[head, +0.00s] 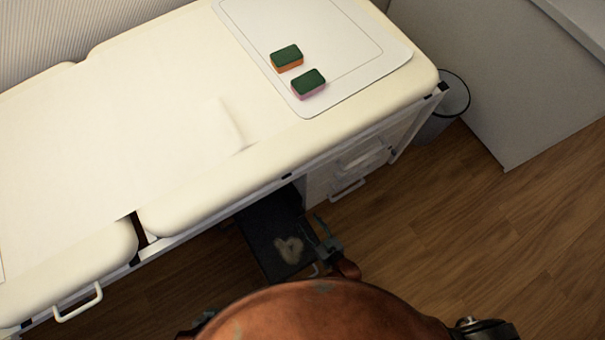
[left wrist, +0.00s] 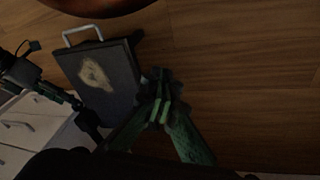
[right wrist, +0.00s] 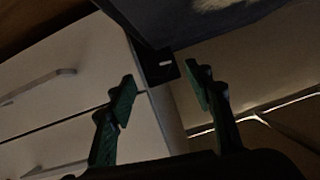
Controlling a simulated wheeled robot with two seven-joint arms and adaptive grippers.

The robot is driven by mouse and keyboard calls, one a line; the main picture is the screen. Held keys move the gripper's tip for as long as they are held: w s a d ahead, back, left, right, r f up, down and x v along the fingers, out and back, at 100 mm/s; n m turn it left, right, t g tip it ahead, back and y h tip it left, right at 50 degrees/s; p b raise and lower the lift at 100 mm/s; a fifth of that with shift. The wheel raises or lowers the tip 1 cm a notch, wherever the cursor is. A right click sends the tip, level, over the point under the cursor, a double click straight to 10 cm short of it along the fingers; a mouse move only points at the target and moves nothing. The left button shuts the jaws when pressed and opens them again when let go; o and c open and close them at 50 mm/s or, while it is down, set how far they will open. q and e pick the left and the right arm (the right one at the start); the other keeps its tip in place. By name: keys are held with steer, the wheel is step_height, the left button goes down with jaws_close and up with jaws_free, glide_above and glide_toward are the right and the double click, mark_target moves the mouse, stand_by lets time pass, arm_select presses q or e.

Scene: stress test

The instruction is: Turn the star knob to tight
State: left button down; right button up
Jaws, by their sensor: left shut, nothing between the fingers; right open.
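A small black part with a short white mark (right wrist: 160,65) shows in the right wrist view at the corner of a dark panel; it may be the star knob, but its star shape cannot be made out. My right gripper (right wrist: 163,86) is open, with one finger either side of that part in the picture and nothing held. In the head view my right gripper (head: 328,236) is beside the dark panel (head: 262,228) under the table edge. My left gripper (left wrist: 160,100) is shut and empty, in front of the dark panel (left wrist: 110,105) in the left wrist view.
A padded cream table (head: 110,130) carries a white mat (head: 360,75) with two sponges, one orange (head: 287,58) and one pink (head: 309,83). White drawers with handles (right wrist: 50,110) stand beside the dark panel. A bin (head: 452,97) is at right. The wooden floor at right is clear.

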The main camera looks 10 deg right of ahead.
mark_target(302, 215)
steer(key=b+x, duration=0.1)
steer(key=x, duration=0.2)
steer(key=shift+w+a+f, duration=0.15)
steer(key=shift+w+f, duration=0.1)
steer(key=shift+f, duration=0.1)
steer(key=shift+w+a+f+b, duration=0.1)
steer(key=shift+w+a+b, duration=0.15)
steer(key=shift+w+b, duration=0.3)
arm_select(q)
steer(key=w+d+f+t, duration=0.1)
steer(key=f, duration=0.1)
steer(key=w+d+f+t, duration=0.1)
steer(key=w, duration=0.1)
steer(key=shift+w+d+f+h, duration=0.25)
steer(key=shift+d+f+h, duration=0.1)
steer(key=shift+h, duration=0.05)
arm_select(e)
steer(key=shift+c, duration=0.2)
steer(key=c, duration=1.1)
